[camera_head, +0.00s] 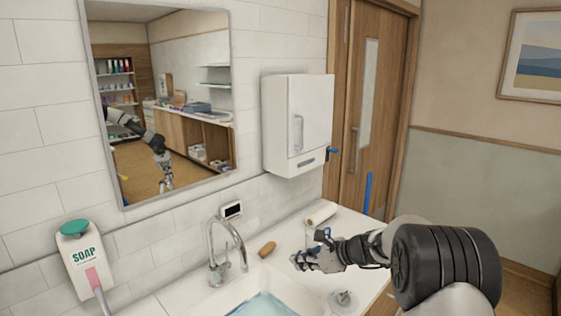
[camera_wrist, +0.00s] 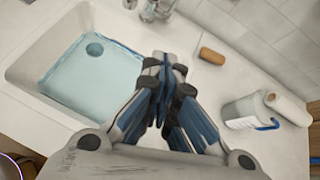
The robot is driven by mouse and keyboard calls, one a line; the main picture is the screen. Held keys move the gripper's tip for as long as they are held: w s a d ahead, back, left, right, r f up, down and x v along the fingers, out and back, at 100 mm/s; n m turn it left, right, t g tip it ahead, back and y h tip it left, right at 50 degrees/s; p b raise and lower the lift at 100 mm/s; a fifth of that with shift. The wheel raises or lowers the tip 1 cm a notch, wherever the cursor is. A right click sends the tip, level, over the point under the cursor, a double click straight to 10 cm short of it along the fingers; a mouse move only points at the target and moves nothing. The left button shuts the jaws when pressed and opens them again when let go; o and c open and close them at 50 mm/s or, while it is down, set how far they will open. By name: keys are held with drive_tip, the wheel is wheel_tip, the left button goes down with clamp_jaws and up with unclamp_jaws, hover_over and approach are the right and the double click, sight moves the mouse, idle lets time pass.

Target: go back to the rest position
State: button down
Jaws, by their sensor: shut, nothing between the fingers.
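My gripper (camera_head: 300,262) is at the right of the sink in the head view, over the counter beside the basin's edge. In the wrist view my gripper (camera_wrist: 168,66) points towards the counter strip between the basin and the tiled wall, with its fingers together and nothing between them. My arm reaches in from the right in the head view.
The sink (camera_head: 262,300) holds bluish water, with a tap (camera_head: 222,250) behind it. A brown brush-like object (camera_head: 267,249), a white roll (camera_head: 320,214) and a clear jug with a blue handle (camera_wrist: 248,112) stand near my gripper. A drain plug (camera_head: 343,299) lies at the front right.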

drive_tip(key=s+a+r+n+g+h+b, duration=0.1)
drive_tip(key=s+r+n+h, duration=0.1)
drive_tip(key=s+r+n, duration=0.65)
drive_tip(key=s+a+r+n+g+h+b, duration=0.1)
drive_tip(key=s+r+n, duration=0.25)
drive_tip(key=s, duration=0.95)
drive_tip(key=s+d+f+n+h, duration=0.1)
drive_tip(key=s+d+n+h, duration=0.2)
drive_tip(key=s, duration=0.8)
drive_tip(key=s+d+f+n+h, duration=0.2)
drive_tip(key=s+d+n, duration=0.4)
drive_tip(key=s, duration=0.5)
drive_tip(key=shift+s+f+n+h+b, duration=0.2)
drive_tip(key=shift+s+n+h+b, duration=0.15)
drive_tip(key=shift+n+h, duration=0.4)
drive_tip(key=shift+a, duration=0.1)
